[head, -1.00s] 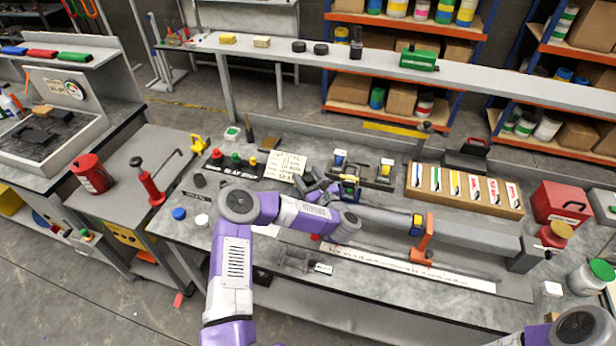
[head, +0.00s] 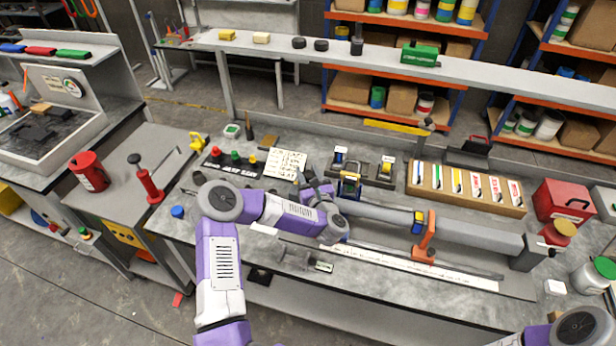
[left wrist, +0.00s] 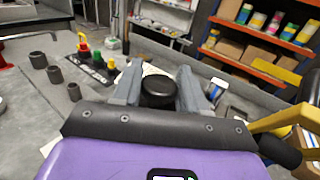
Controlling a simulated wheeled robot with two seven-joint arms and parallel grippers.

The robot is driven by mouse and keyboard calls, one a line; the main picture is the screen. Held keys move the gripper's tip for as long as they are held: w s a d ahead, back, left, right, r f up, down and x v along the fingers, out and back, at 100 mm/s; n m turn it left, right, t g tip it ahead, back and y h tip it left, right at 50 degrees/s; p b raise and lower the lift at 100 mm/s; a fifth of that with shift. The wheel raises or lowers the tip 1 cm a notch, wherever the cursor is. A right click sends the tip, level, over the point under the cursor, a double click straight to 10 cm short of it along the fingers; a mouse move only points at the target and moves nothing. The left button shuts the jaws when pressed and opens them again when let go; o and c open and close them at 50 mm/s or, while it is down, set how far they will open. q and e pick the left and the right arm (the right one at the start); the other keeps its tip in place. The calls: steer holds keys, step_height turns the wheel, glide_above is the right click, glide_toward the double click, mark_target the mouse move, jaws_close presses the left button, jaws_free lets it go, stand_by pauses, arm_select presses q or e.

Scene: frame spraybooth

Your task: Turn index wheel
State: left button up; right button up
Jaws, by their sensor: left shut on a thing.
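My left gripper (left wrist: 158,92) is shut on a black round knob (left wrist: 158,84) in the left wrist view, one grey finger on each side of it. I take this knob for part of the index wheel. In the head view my left gripper (head: 318,192) is over the workbench, at the left end of a long grey tube. The knob and most of the wheel are hidden there by my wrist and fingers. A yellow and blue piece (head: 349,186) stands close to the right of the gripper. My right gripper is out of view.
A grey tube (head: 385,212) runs right along the bench past an orange clamp (head: 426,240). A row of coloured knobs (head: 235,158) and a printed sheet (head: 286,164) lie behind my left gripper. A card tray (head: 464,190) stands to the right.

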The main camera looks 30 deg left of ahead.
arm_select(q)
steer(key=m+t+h+b, duration=0.2)
steer(key=h, duration=0.1)
steer(key=shift+a+f+m+t, duration=0.1)
steer(key=shift+f+m+t, duration=0.05)
steer(key=shift+m+t, duration=0.25)
steer(key=m+t+h+b, duration=0.1)
steer(key=m+t+h, duration=0.1)
steer(key=h, duration=0.2)
steer(key=shift+m, duration=0.3)
steer(key=shift+c, duration=0.3)
steer(key=m+h, duration=0.2)
steer(key=h, duration=0.1)
steer(key=m+t+h+b, duration=0.1)
steer(key=m+h, duration=0.1)
steer(key=h, duration=0.2)
steer(key=shift+a+m+b, duration=0.1)
steer(key=shift+m+b, duration=0.2)
steer(key=m+h+b, duration=0.2)
steer(key=m+h, duration=0.1)
steer(key=h, duration=0.2)
steer(key=shift+g, duration=0.4)
steer(key=m+h, duration=0.1)
steer(key=m+g+h, duration=0.1)
steer(key=shift+r+h, duration=0.2)
steer(key=shift+h, duration=0.1)
steer(key=shift+r+m+g+h, duration=0.15)
steer(key=shift+m+g+h, duration=1.05)
steer(key=shift+h, duration=0.4)
